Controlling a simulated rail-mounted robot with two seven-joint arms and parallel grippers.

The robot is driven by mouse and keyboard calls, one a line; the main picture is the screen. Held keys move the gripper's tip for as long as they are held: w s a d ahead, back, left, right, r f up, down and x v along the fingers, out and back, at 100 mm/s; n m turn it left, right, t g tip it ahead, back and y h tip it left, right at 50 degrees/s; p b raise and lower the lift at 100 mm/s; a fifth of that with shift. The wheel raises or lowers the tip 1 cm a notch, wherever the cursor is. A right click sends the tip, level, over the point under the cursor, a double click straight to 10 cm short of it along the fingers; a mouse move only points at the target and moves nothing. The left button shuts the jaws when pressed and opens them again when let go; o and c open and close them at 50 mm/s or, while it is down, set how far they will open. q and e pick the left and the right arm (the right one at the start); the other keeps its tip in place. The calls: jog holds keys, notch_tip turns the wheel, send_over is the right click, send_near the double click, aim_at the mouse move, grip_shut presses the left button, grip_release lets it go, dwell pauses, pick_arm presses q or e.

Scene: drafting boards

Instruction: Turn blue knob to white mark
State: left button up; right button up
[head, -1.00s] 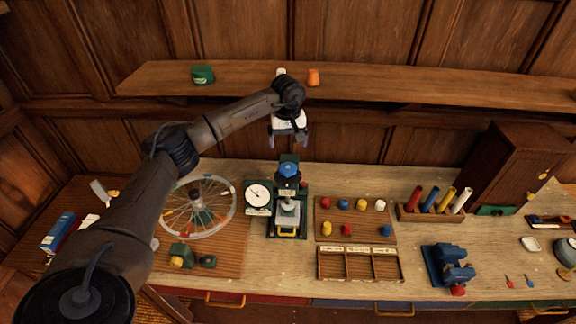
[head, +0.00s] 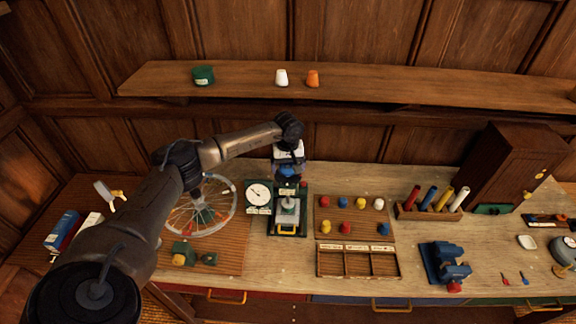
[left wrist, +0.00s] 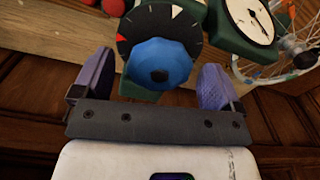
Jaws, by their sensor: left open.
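The blue knob (head: 287,171) sits on the green press-like device behind its small platform. My left gripper (left wrist: 155,68) is open, one finger on each side of the knob, with visible gaps. In the head view the left gripper (head: 289,174) covers part of the knob. My right gripper is not in view.
A white-faced gauge (head: 258,195) stands just left of the device, with a spoked wheel (head: 182,218) beyond it. A board of coloured pegs (head: 352,232) lies to the right. A wall shelf (head: 400,88) runs above and behind.

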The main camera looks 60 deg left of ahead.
pick_arm(q)
jog(key=shift+c, duration=0.3)
jog(key=c, duration=0.9)
